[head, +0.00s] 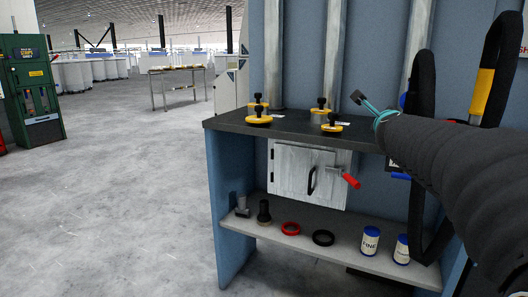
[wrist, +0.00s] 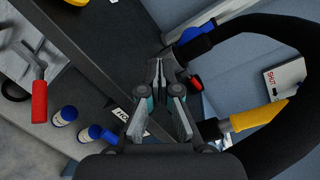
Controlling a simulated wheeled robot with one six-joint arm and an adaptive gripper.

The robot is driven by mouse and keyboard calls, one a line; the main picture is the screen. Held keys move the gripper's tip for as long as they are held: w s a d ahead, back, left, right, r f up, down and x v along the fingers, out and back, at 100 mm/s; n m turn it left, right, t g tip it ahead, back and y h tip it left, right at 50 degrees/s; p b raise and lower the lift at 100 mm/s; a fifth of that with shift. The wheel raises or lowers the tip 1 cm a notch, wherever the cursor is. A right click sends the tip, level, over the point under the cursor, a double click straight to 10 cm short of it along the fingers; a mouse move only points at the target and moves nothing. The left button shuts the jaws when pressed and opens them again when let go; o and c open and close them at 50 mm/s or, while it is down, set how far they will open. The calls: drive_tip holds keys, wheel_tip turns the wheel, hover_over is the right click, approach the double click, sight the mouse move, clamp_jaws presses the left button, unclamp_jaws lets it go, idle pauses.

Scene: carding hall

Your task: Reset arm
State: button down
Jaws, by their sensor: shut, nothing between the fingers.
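My gripper (head: 366,103) is at the end of my dark-sleeved arm, in front of the bench's right part in the head view. In the wrist view my gripper (wrist: 157,66) has its two fingers together with nothing between them. It is above the dark bench top's edge, close to a black hose. The arm hides part of the bench's right side.
The blue bench (head: 228,200) carries yellow-and-black knobbed pieces (head: 259,118). Below are a grey hatch with a red-handled lever (head: 345,177) and a shelf (head: 263,233) with rings and blue-capped cans (head: 370,244). A thick black hose (wrist: 285,42) loops at right. Floor at left is free.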

drive_tip(key=s+a+f+n+g+y, duration=0.3)
drive_tip(key=s+a+f+n+y, duration=0.55)
drive_tip(key=s+a+n, duration=0.65)
drive_tip(key=s+f+n+g+h, duration=0.3)
drive_tip(key=s+f+n+g, duration=0.4)
drive_tip(key=s+f+n, duration=0.6)
drive_tip(key=s+f, duration=0.6)
drive_tip(key=s, duration=0.2)
drive_tip(key=shift+s+a+n, duration=0.25)
drive_tip(key=shift+s+n, duration=0.1)
drive_tip(key=shift+n, duration=0.05)
